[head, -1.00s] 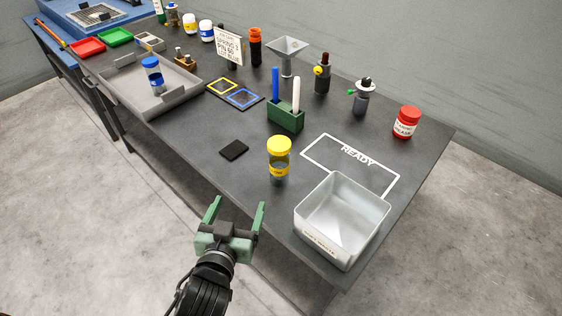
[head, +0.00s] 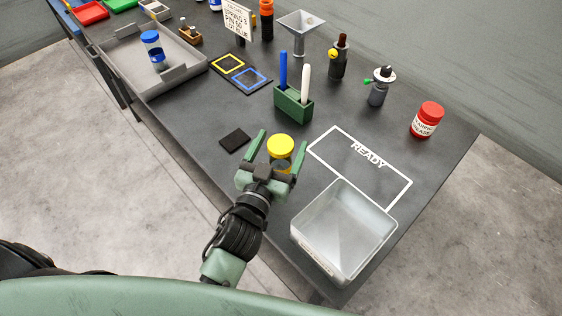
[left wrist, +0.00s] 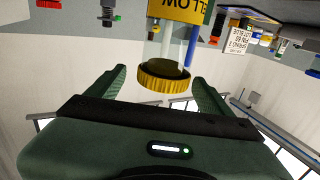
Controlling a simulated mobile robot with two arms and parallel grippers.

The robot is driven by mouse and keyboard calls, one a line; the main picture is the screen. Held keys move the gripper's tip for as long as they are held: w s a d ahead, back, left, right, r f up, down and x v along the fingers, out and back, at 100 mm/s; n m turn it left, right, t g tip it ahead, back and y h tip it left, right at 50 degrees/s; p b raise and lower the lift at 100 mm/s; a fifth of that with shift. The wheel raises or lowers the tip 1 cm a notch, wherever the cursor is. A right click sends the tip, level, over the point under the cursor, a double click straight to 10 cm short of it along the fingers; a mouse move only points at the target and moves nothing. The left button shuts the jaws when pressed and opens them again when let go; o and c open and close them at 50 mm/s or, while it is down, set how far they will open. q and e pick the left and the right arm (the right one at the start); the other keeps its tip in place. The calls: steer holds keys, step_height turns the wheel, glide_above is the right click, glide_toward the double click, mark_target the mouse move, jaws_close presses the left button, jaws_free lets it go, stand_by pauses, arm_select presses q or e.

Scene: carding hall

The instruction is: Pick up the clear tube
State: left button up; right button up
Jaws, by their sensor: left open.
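A clear tube with a yellow cap (head: 281,145) and yellow label stands upright near the table's front edge. My left gripper (head: 282,142) is open, with one finger on each side of this tube; its lower body is partly hidden by the gripper. In the left wrist view the yellow cap (left wrist: 163,76) lies between the open fingers, with gaps on both sides. A second clear tube, with a blue cap and blue band (head: 152,46), stands in the grey tray (head: 180,75) at upper left. My right gripper is not in view.
A metal bin (head: 343,230) stands right of the gripper, below the white READY outline (head: 320,150). A small black pad (head: 235,139) lies left of it. A green holder (head: 293,103) with blue and white sticks stands behind. A red-capped jar (head: 427,119) is at right.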

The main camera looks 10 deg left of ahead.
arm_select(q)
steer(key=w, duration=0.3)
steer(key=shift+w+d+f+p, duration=0.1)
steer(key=shift+w+f+p, duration=0.05)
steer(key=shift+w+p, duration=0.25)
steer(key=shift+w, duration=0.1)
jaws_close()
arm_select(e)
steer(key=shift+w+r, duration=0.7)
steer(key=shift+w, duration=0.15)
